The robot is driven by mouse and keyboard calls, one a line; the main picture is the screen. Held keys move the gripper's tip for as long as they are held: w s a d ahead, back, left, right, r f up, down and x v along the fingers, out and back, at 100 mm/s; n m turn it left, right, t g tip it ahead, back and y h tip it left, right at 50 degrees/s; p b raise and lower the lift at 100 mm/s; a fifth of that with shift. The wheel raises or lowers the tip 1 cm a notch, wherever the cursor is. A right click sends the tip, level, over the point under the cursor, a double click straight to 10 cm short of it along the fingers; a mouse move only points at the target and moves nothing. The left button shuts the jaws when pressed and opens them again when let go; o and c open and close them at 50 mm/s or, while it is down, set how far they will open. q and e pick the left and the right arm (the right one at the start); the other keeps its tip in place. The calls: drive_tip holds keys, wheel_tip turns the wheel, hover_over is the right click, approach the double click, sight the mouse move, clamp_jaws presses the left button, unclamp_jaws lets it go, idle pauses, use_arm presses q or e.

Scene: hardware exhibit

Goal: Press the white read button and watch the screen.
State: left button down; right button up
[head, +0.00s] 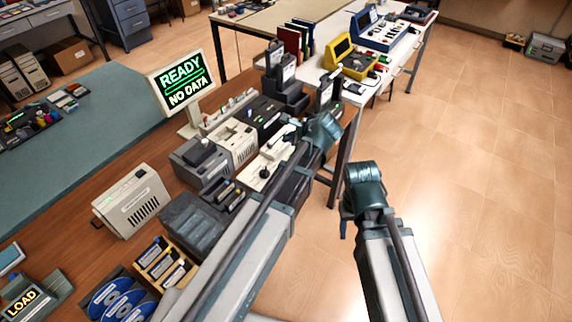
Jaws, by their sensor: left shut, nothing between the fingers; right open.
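A white panel (257,176) with a small black knob lies in front of the beige and dark devices. I cannot make out the white read button; my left arm covers part of this area. My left gripper (290,133) is shut and empty, over the devices near the white panel's far end. Whether it touches anything is unclear. My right gripper (344,217) is open and empty, pointing down over the floor, right of the bench.
A beige box (132,201), a dark case (190,222), a wooden tray of cartridges (166,265) and blue discs (118,300) crowd the bench. A "LOAD" sign (24,301) is at lower left. A white table (392,58) holds yellow and blue devices. The floor at right is free.

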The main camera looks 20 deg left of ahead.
use_arm(q)
drive_tip(key=shift+f, duration=0.15)
wheel_tip(320, 180, down, 9)
drive_tip(key=b, duration=0.8)
drive_tip(key=shift+r+b, duration=0.2)
drive_tip(key=shift+b, duration=0.15)
idle(1.3)
drive_tip(key=shift+f+b, duration=0.4)
drive_tip(key=shift+f+b, duration=0.4)
drive_tip(key=shift+b, duration=0.05)
idle(0.5)
drive_tip(key=shift+r, duration=0.1)
drive_tip(key=shift+r+p, duration=0.75)
drive_tip(key=shift+p, duration=0.1)
drive_tip(key=shift+r, duration=0.1)
